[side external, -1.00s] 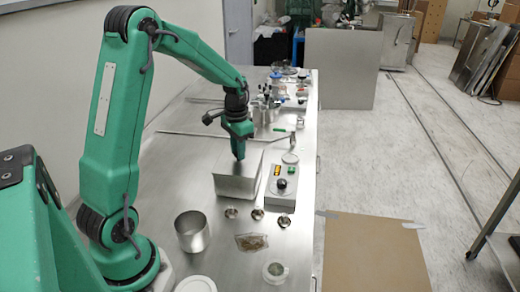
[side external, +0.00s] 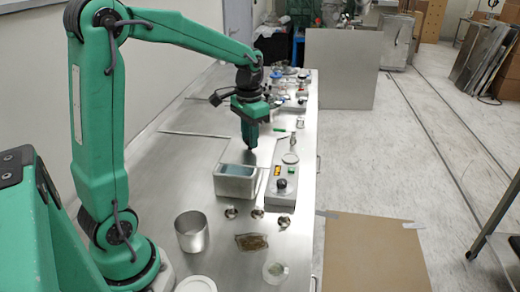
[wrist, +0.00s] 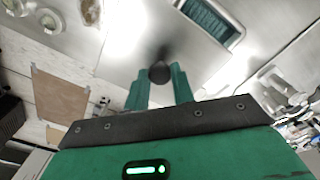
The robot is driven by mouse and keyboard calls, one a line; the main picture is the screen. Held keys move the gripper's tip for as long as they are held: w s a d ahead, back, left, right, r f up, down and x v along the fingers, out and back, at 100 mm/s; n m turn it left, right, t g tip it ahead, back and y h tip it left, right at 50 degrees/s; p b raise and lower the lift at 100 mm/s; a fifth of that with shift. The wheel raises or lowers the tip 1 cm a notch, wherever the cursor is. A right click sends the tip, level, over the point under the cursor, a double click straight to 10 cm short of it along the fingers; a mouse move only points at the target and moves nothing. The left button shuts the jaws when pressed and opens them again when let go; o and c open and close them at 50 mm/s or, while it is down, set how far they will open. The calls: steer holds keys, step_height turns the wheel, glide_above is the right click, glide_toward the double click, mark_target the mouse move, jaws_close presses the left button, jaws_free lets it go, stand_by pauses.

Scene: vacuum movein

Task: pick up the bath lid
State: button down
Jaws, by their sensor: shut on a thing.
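The bath lid (side external: 264,149) is a flat, shiny metal plate with a dark round knob. It is off the bath and raised, shifted towards the far side of it. My gripper (side external: 248,150) is above the lid with its fingers pointing down. In the wrist view the green fingers of my gripper (wrist: 159,78) are shut on the knob at the middle of the lid (wrist: 138,42). The bath (side external: 236,188) is a metal box with an open top and bluish water inside. Part of the open bath (wrist: 207,18) shows past the lid's edge in the wrist view.
A grey control box (side external: 282,188) stands right of the bath. Small metal bowls (side external: 257,213), a metal beaker (side external: 191,232), an amber dish (side external: 251,241) and a glass dish (side external: 275,271) stand nearer. Bottles and instruments crowd the far end. The left side of the bench is mostly clear.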

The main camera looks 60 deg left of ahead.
mark_target(257, 155)
steer(key=shift+s+d+r, duration=0.1)
steer(key=shift+d+r, duration=0.45)
steer(key=shift+d, duration=0.4)
steer(key=shift+s+d+r, duration=0.1)
steer(key=shift+d+r, duration=0.45)
steer(key=shift+d, duration=0.35)
steer(key=shift+w+a, duration=0.1)
